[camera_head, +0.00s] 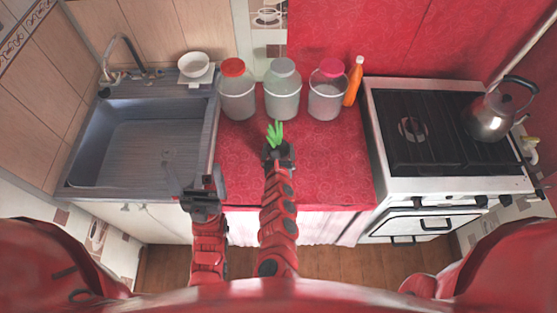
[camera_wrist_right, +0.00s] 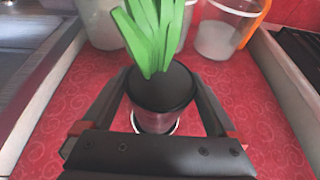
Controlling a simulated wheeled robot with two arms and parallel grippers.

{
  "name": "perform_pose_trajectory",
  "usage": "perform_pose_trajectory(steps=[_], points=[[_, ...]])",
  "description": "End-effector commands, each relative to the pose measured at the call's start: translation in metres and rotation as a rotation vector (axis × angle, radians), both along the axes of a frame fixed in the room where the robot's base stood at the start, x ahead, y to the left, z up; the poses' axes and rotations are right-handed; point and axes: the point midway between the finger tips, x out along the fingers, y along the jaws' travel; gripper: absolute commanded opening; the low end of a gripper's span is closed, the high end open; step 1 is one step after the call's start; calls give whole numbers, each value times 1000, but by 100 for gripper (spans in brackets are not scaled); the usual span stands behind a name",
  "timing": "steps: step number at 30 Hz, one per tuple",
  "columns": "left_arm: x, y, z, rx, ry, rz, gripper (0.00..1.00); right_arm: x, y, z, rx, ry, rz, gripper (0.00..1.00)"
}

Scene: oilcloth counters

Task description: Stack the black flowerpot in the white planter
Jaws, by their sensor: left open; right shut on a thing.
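The black flowerpot (camera_wrist_right: 162,92) has bright green leaves (camera_wrist_right: 152,30) and stands upright between the fingers of my right gripper (camera_wrist_right: 158,112). In the head view that gripper (camera_head: 279,155) is shut on the pot over the red counter, and the leaves (camera_head: 275,133) show above it. A white curved edge (camera_wrist_right: 174,128) shows below the pot in the right wrist view; it may be the white planter, mostly hidden by the pot and gripper. I cannot tell whether the pot is inside it or above it. My left gripper (camera_head: 203,196) is open and empty by the sink's front edge.
Three clear containers, red-lidded (camera_head: 237,97), grey-lidded (camera_head: 282,98) and pink-lidded (camera_head: 327,98), and an orange bottle (camera_head: 353,82) stand at the back. The sink (camera_head: 140,150) is left, the stove (camera_head: 430,125) with a kettle (camera_head: 491,116) right. The red counter (camera_head: 335,170) is clear right of my right gripper.

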Motion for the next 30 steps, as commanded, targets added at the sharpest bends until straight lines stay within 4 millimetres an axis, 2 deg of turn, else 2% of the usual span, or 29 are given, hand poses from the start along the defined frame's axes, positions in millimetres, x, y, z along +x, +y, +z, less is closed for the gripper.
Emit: perform_pose_trajectory(steps=[4, 9, 17, 24, 25, 30], points=[[0, 0, -22, 0, -1, 0, 100, 1, 1, -24, -3, -4, 3, 20], [0, 0, -36, 0, -1, 0, 100, 1, 1, -44, -2, -3, 4, 20], [0, 0, -34, 0, -1, 0, 100, 1, 0, -42, 1, -1, -2, 20], [0, 0, -41, 0, -1, 0, 100, 0, 0, -50, 3, -1, -1, 20], [0, 0, -40, 0, -1, 0, 100, 0, 0, -48, 2, -1, -1, 99], [0, 0, -39, 0, -1, 0, 100, 0, 0, -48, 2, -1, -1, 100]])
